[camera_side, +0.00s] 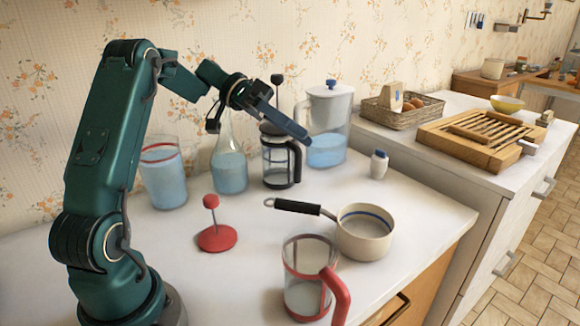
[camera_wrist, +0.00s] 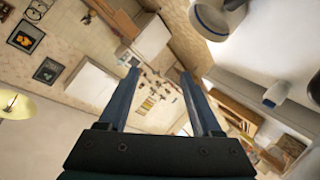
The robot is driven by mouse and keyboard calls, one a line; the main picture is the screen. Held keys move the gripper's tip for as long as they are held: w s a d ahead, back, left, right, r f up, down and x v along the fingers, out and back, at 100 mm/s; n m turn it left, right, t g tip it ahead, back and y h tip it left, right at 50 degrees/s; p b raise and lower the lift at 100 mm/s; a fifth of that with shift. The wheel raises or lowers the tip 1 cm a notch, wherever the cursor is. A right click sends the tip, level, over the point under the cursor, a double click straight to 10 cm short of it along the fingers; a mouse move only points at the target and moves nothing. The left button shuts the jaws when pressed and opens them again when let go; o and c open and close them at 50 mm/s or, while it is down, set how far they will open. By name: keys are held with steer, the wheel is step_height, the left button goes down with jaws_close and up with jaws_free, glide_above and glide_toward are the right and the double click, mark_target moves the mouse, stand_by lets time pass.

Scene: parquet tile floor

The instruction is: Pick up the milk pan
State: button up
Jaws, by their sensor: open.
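The milk pan (camera_side: 364,240) is a cream pan with a blue line inside and a black handle. It stands upright on the white counter in the side view, its handle pointing left. A pale round vessel at the top of the wrist view (camera_wrist: 210,20) looks like this pan, cut off by the frame edge. My gripper (camera_side: 298,131) is in the air above and behind the pan, well apart from it, in front of the glass pitcher. In the wrist view my gripper (camera_wrist: 159,74) shows two spread blue fingers with nothing between them.
A black French press (camera_side: 281,165), a flask (camera_side: 229,172), a glass jar (camera_side: 163,178) and a pitcher (camera_side: 328,135) stand behind. A red-handled glass press (camera_side: 306,270) stands close in front of the pan. A red plunger (camera_side: 216,238) and small jar (camera_side: 379,165) are nearby.

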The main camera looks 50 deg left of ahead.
steer(key=a, duration=0.2)
steer(key=t, duration=0.1)
glide_toward(313, 209)
steer(key=shift+h, duration=0.4)
steer(key=w+d+f, duration=0.2)
steer(key=d, duration=0.1)
steer(key=shift+w+d+f, duration=0.15)
steer(key=shift+w+f, duration=0.2)
steer(key=shift+w, duration=0.05)
steer(key=shift+x, duration=2.55)
steer(key=shift+f, duration=0.1)
jaws_close()
